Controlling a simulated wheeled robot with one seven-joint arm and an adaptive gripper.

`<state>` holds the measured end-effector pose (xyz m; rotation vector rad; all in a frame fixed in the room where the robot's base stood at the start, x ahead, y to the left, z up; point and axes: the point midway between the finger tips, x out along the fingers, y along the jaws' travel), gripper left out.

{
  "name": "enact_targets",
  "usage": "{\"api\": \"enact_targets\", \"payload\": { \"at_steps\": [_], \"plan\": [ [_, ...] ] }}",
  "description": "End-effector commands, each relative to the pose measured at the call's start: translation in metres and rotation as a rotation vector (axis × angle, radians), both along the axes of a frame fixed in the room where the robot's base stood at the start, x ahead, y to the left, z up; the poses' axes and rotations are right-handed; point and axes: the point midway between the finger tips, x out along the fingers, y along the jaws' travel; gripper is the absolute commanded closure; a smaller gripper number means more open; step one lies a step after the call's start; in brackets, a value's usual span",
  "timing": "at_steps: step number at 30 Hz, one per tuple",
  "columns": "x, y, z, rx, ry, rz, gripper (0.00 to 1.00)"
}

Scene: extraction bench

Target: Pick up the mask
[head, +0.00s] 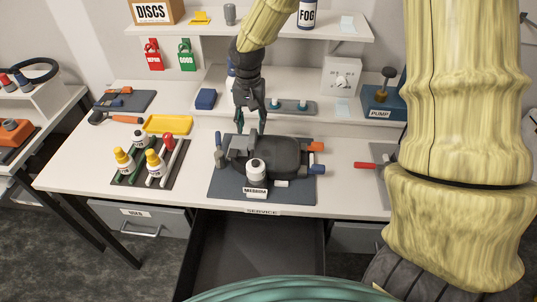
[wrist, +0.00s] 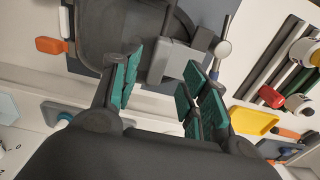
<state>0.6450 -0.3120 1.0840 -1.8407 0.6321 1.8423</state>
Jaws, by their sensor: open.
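A dark rounded object, which looks like the mask (head: 285,153), lies on a dark grey mat (head: 222,190) in the middle of the bench. It also shows at the top of the wrist view (wrist: 112,32). A grey block (head: 241,149) stands at its left side; in the wrist view this block (wrist: 170,58) lies just beyond my fingertips. My gripper (head: 252,122) is above the back left of the mask, fingers pointing down. Its green-padded fingers are spread and empty in the wrist view (wrist: 160,85). I cannot tell the exact height gap.
A rack of bottles (head: 147,165) and a yellow tray (head: 168,124) are to the left. A shelf (head: 300,120) is behind; a blue PUMP unit (head: 382,102) is right. An open drawer (head: 250,255) is below.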

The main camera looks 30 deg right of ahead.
Motion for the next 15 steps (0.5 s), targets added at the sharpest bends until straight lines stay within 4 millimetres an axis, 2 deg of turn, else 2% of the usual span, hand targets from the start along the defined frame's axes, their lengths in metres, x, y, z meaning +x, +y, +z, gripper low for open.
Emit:
{"api": "enact_targets", "payload": {
  "at_steps": [9,15],
  "plan": [
    [-0.001,0.000,-0.012,0.001,0.002,-0.001,0.55],
    [-0.001,0.001,-0.028,0.002,0.004,0.000,0.55]
  ]
}}
